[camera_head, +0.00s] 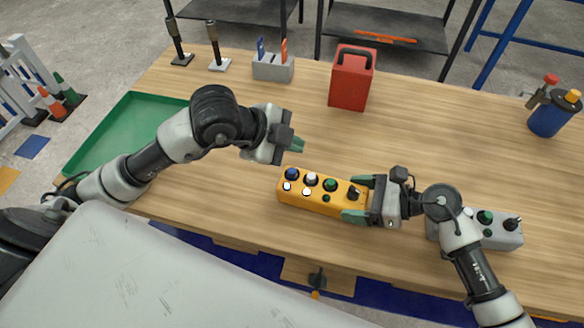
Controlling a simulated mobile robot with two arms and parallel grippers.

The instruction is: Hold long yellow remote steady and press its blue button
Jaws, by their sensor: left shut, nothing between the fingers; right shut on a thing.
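The long yellow remote (312,203) lies on the wooden table in front of me, with a row of buttons on its top. Its blue button (292,174) is at the left end, beside a white one and a green one. My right gripper (360,200) is shut on the remote's right end, one green finger on each side. My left gripper (297,145) is shut and empty. It is in the air above the left end of the remote, apart from the blue button.
A grey remote (507,237) lies partly behind my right arm. A red box (351,80), a grey holder (272,68) and a blue canister (550,117) stand farther back. A green tray (110,140) is at the left. The table's middle is clear.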

